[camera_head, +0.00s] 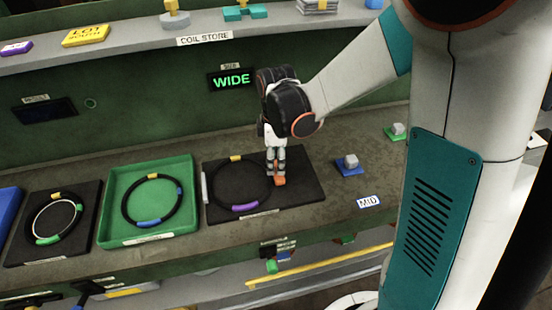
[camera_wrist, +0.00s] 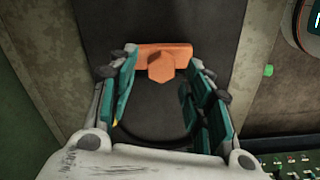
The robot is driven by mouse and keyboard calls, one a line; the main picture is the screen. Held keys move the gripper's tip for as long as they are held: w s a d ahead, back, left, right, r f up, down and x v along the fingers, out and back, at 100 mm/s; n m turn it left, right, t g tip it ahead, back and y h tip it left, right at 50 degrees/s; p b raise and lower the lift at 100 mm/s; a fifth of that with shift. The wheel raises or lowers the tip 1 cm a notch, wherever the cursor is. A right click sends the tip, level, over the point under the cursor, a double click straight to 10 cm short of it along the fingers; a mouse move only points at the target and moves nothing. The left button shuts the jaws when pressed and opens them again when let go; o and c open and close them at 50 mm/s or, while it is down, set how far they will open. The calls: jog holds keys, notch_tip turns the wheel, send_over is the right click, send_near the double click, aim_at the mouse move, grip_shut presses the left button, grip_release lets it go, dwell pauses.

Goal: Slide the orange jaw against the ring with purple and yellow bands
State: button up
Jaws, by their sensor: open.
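The orange jaw (camera_head: 279,181) lies on a black plate (camera_head: 308,190), at the right side of the ring with purple and yellow bands (camera_head: 214,190). In the wrist view the orange jaw (camera_wrist: 163,61) has a wide bar and a hexagonal knob between my fingertips. My gripper (camera_head: 277,170) is open and points down over the jaw; its fingers (camera_wrist: 162,68) stand apart on either side. The ring's dark arc shows below the jaw in the wrist view. I cannot tell whether jaw and ring touch. A pale fixed-looking bar (camera_head: 205,188) stands at the ring's left.
A green tray (camera_head: 192,217) with a yellow-and-blue-banded ring and a black plate (camera_head: 18,251) with another ring lie to the left. A blue block (camera_head: 350,169) with a grey knob sits to the right near the MID label (camera_head: 369,202). A screen (camera_head: 231,80) reads WIDE.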

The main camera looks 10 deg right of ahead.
aim_at(276, 164)
notch_tip(276, 164, up, 12)
jog(key=shift+f, duration=0.15)
dwell(0.3)
jog(key=shift+s, duration=0.15)
jog(key=s+d+f+m+t+b, duration=0.2)
jog(key=s+d+m+t+b, duration=0.1)
jog(key=s+m, duration=0.4)
jog(key=s+d+f+m+t+b, duration=0.1)
jog(key=s+d+m+t+b, duration=0.2)
jog(key=s+m, duration=0.5)
jog(key=shift+s+d+f+t+b, duration=0.15)
jog(key=shift+f+t+b, duration=0.35)
jog(key=shift+b, duration=0.7)
